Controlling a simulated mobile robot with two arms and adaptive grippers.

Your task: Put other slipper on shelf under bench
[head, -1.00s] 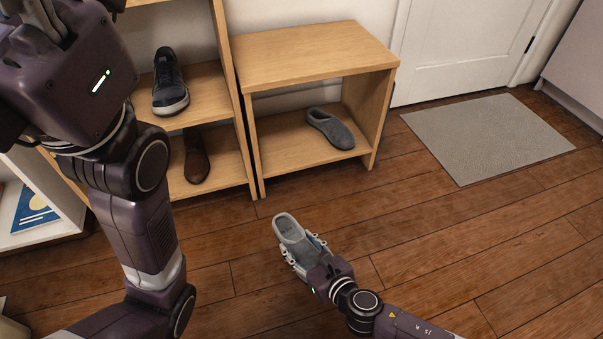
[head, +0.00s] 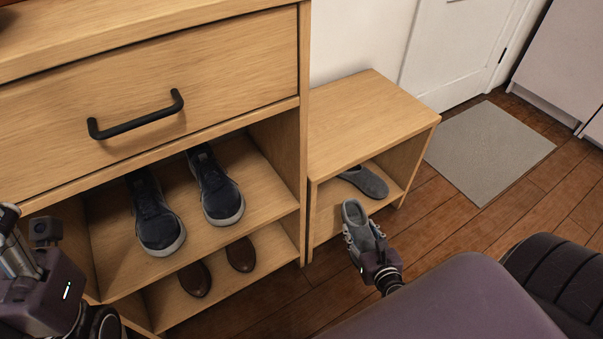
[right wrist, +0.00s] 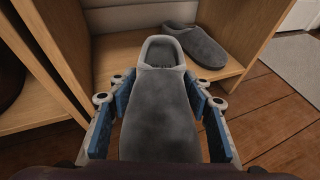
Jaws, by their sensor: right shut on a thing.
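A grey slipper (head: 357,219) is held in my right gripper (head: 362,240), which is shut on it. In the right wrist view the held slipper (right wrist: 160,110) sits between the two blue-padded fingers (right wrist: 160,118), its opening pointing toward the bench. The other grey slipper (head: 366,181) rests on the shelf (head: 327,212) under the wooden bench (head: 365,112); it also shows in the right wrist view (right wrist: 198,45). The held slipper is at the front of the bench opening, left of the other slipper in the picture. My left gripper (head: 22,262) is at the left edge; its fingers are partly cut off.
A taller wooden cabinet (head: 200,60) with a drawer stands left of the bench, holding dark sneakers (head: 152,220) and brown shoes (head: 195,278). The bench's side panel (head: 402,165) bounds the opening on the right. A grey mat (head: 488,150) lies beyond it.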

